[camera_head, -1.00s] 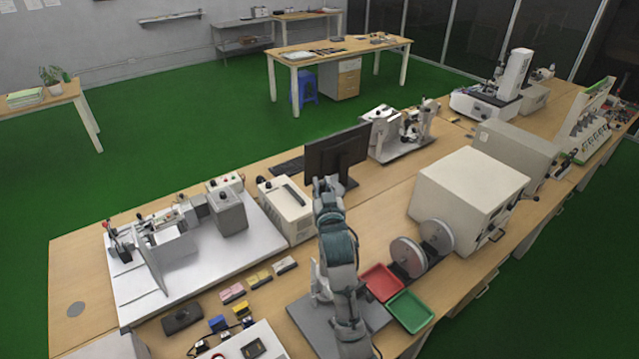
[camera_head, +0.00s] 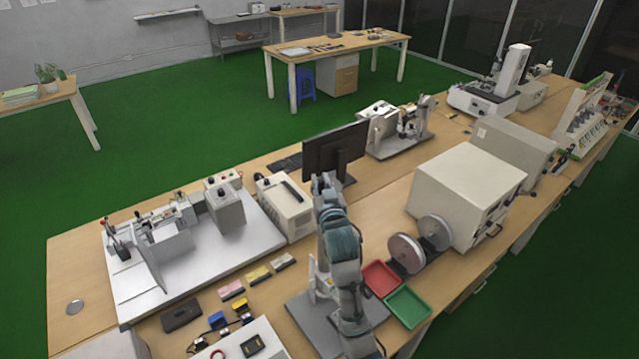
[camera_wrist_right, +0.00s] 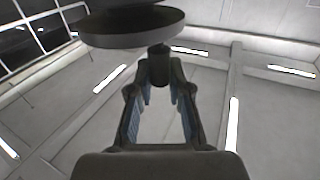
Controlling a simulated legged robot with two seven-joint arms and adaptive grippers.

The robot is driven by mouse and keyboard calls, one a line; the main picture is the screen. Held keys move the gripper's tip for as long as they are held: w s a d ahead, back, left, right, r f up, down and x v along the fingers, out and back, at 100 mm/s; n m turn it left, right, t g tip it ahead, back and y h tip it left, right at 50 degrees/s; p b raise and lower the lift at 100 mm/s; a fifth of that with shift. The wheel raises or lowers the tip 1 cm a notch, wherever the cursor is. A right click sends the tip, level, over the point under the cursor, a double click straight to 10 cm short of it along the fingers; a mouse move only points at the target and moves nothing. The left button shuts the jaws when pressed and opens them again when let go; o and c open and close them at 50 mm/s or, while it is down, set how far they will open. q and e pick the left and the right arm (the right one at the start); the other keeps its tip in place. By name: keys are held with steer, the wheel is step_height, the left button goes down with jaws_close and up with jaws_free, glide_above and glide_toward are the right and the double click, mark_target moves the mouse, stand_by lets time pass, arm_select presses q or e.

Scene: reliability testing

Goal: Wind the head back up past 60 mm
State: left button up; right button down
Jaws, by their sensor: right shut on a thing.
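In the right wrist view my right gripper (camera_wrist_right: 160,72) has its two fingers around a dark round knob (camera_wrist_right: 160,55). The knob stands below a dark round disc (camera_wrist_right: 130,30), which fills the top of the picture. In the head view my right arm rises over a grey base plate (camera_head: 297,312); small pale parts (camera_head: 318,285) show beside the arm. The arm hides most of what stands on the plate, including any head or height scale, so no reading in mm can be seen. My left gripper is not in view.
A red tray (camera_head: 380,279) and a green tray (camera_head: 408,307) lie right of my arm, near two discs (camera_head: 406,254). A large beige box (camera_head: 465,190) stands behind them. A monitor (camera_head: 335,150) stands beyond my arm. A white instrument plate (camera_head: 190,270) lies left.

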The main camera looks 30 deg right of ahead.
steer(key=shift+d+f, duration=0.1)
steer(key=shift+f, duration=0.05)
steer(key=c, duration=1.2)
jaws_free()
steer(key=shift+c, duration=0.2)
steer(key=shift+o, duration=0.8)
steer(key=shift+d, duration=0.1)
steer(key=shift+w+d, duration=0.15)
steer(key=v, duration=0.7)
steer(key=shift+s, duration=0.2)
steer(key=shift+f, duration=0.1)
